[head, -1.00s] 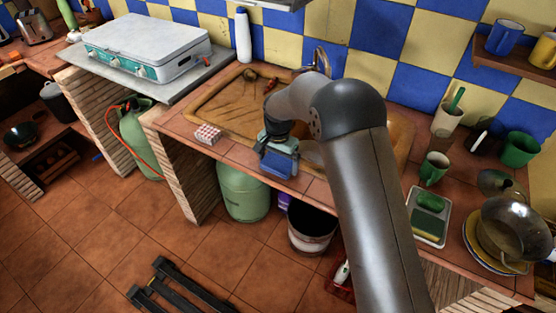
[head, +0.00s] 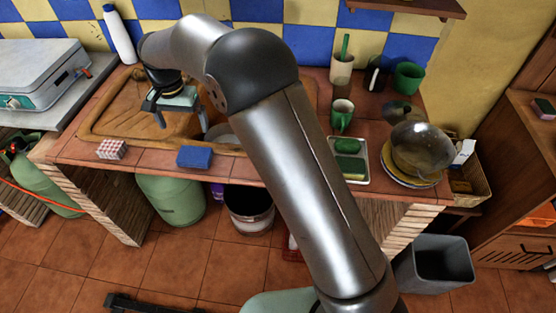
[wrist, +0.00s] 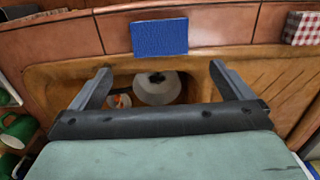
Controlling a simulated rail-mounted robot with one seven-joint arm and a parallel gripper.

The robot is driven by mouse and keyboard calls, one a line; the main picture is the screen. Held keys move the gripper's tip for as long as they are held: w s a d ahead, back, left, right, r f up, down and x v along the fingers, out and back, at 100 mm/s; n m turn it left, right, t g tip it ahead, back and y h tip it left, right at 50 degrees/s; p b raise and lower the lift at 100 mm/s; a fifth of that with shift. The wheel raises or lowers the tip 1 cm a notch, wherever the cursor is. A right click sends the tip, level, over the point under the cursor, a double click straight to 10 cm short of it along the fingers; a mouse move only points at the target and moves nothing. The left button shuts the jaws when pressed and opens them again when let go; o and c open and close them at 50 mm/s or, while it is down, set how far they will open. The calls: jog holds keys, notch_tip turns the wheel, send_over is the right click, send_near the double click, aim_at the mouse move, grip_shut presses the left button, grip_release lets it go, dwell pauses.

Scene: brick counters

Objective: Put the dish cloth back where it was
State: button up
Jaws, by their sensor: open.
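A flat blue textured rectangle (head: 194,157), apparently the folded dish cloth, lies on the tiled front rim of the counter, before the sink. It shows in the wrist view (wrist: 160,37) beyond my fingertips, with a gap between. My gripper (head: 180,116) is open and empty over the wooden-looking sink (head: 95,122), behind the cloth. In the wrist view, both fingers of my gripper (wrist: 160,70) are spread apart over the basin opening. A red-and-white checkered block (head: 112,149), perhaps another folded cloth, sits to the left of the blue one.
A green mug (head: 342,116), a tray with green sponges (head: 350,160) and a metal pot on plates (head: 420,148) stand on the right. A white bottle (head: 119,35) stands behind the sink. A round pale object (wrist: 158,90) shows in the basin.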

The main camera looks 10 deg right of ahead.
jog(key=s+d+r, duration=0.2)
jog(key=s+d, duration=0.2)
jog(key=d, duration=0.4)
jog(key=s+d+r+n, duration=0.1)
jog(key=s+d+r, duration=0.25)
jog(key=d, duration=0.35)
jog(key=s+d+r, duration=0.2)
jog(key=s+d, duration=0.2)
jog(key=d, duration=0.4)
jog(key=s+d+f+n, duration=0.1)
jog(key=s+d+f, duration=0.1)
jog(key=s+d, duration=0.3)
jog(key=s+d+f, duration=0.2)
jog(key=s+d, duration=0.3)
jog(key=s, duration=0.7)
jog(key=shift+f+n+t, duration=0.2)
jog(key=shift+n+t, duration=0.1)
jog(key=shift+n, duration=0.1)
